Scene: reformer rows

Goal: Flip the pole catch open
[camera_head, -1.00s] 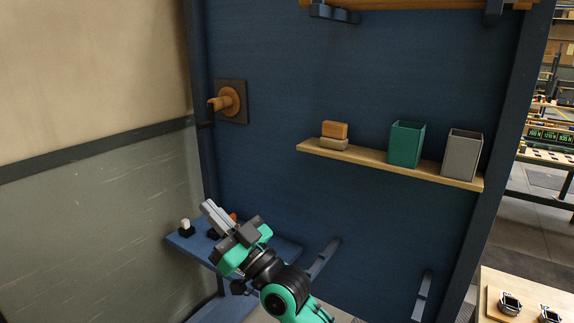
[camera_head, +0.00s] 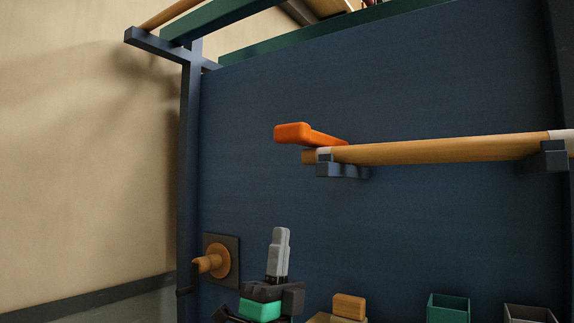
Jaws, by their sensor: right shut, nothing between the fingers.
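The pole (camera_head: 440,151) is a long wooden bar lying across the blue panel, with a pale band near each end. Its left end rests on a grey bracket (camera_head: 340,170). The pole catch (camera_head: 295,133) is an orange lever at this left end, with its thick end sticking out to the left above the pole. My right gripper (camera_head: 281,234) points up, with its grey fingers shut and empty, below and left of the catch and well apart from it. My left gripper is not in view.
A second grey bracket (camera_head: 545,158) holds the pole's right end. A wooden crank-like knob (camera_head: 212,263) on a dark plate is left of my right gripper. A wooden block (camera_head: 349,306), a green bin (camera_head: 448,308) and a grey bin (camera_head: 530,314) stand low. The panel between is clear.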

